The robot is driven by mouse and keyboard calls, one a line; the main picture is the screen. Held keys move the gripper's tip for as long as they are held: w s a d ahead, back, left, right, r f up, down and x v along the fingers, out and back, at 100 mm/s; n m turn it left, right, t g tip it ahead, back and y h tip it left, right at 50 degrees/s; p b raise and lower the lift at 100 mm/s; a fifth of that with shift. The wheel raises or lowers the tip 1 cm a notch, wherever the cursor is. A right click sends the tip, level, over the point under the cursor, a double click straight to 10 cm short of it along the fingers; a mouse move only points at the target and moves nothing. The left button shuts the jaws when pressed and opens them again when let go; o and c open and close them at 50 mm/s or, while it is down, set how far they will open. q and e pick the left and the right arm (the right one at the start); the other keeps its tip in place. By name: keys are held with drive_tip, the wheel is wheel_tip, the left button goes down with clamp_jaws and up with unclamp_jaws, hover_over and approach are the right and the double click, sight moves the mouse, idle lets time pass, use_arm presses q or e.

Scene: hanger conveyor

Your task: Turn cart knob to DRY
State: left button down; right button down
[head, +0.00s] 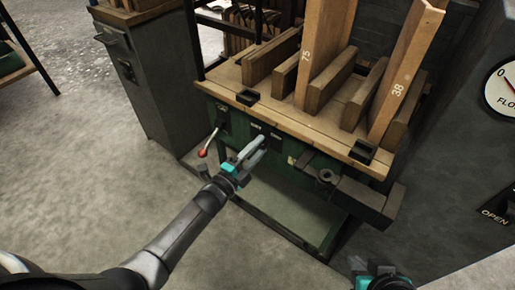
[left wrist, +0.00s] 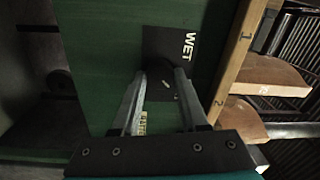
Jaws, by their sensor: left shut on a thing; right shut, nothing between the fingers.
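The green cart (head: 232,122) has a wooden top, and a dark label plate (left wrist: 185,45) marked WET is on its green front panel. The dark knob (left wrist: 163,84) sits on this plate, partly hidden by my fingers. My left gripper (head: 263,143) reaches the panel and is shut on the knob; in the left wrist view its two fingers (left wrist: 163,75) close on the knob from both sides. The knob's pointer direction is too dark to tell, and I cannot read DRY. My right gripper (head: 383,272) shows only partly at the bottom edge, shut and away from the cart.
A red-tipped lever (head: 203,153) sticks out left of my left gripper. A vise (head: 328,178) juts from the cart's right front. Wooden boards (head: 325,55) stand on top. A grey cabinet (head: 152,82) is at left, a dial (head: 500,90) at right. The front floor is clear.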

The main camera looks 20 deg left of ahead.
idle(0.3)
use_arm(q)
drive_tip(key=shift+c, duration=2.2)
unclamp_jaws()
drive_tip(key=shift+s, duration=0.1)
drive_tip(key=shift+s+a, duration=0.2)
drive_tip(key=shift+s, duration=0.3)
drive_tip(key=shift+p+v, duration=0.6)
drive_tip(key=shift+v, duration=0.2)
drive_tip(key=p+v, duration=0.3)
drive_tip(key=v, duration=0.9)
drive_tip(key=shift+s, duration=0.25)
use_arm(e)
wheel_tip(320, 180, down, 6)
drive_tip(key=s+d+g+h, duration=0.1)
drive_tip(key=s+d+g, duration=0.1)
drive_tip(key=g, duration=0.1)
drive_tip(key=shift+s+d, duration=0.3)
drive_tip(key=shift+s, duration=0.1)
use_arm(q)
drive_tip(key=shift+f, duration=0.1)
